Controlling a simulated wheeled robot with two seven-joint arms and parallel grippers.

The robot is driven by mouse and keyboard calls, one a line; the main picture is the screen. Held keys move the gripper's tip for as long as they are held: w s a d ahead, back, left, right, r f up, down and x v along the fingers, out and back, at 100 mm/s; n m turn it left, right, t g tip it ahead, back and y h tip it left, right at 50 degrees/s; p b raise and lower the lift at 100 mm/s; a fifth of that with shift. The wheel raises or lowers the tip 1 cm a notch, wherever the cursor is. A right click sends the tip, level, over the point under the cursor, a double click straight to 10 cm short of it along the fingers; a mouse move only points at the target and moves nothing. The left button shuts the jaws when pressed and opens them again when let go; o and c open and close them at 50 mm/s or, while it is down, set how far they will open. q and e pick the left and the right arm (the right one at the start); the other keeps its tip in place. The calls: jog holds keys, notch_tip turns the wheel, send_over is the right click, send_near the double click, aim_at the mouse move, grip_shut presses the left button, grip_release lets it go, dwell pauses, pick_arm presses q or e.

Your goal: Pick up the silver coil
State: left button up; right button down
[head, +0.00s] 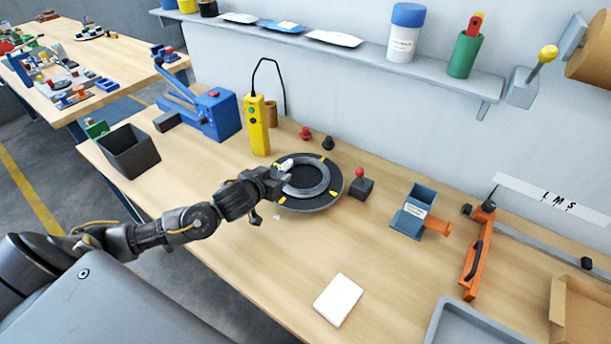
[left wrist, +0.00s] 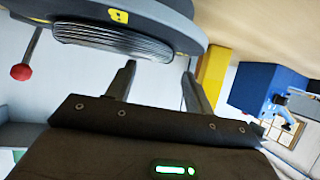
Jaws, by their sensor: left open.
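The silver coil (head: 322,187) lies flat on a round dark turntable (head: 334,190) with yellow marks, on the wooden bench. In the left wrist view the coil (left wrist: 110,40) shows edge-on as a stack of fine silver windings against the turntable (left wrist: 170,22). My left gripper (head: 284,172) is at the coil's left side in the head view, and its jaws partly cover that side. In the left wrist view my left gripper (left wrist: 160,78) has its two fingers apart with nothing between them. Whether a finger touches the coil I cannot tell. My right gripper is not in view.
A yellow control pendant (head: 258,127) stands behind the turntable, and a dark box with a red knob (head: 361,186) sits close on its right. A blue machine (head: 213,113) and black bin (head: 130,152) are at left.

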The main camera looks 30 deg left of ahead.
aim_at(281, 171)
pick_arm(q)
jog(key=x, duration=0.2)
jog(key=p+x, duration=0.1)
jog(key=x, duration=0.1)
jog(key=shift+a, duration=0.25)
jog(key=shift+w+f, duration=0.25)
jog(key=shift+f, duration=0.05)
jog(key=shift+d, duration=0.1)
grip_shut()
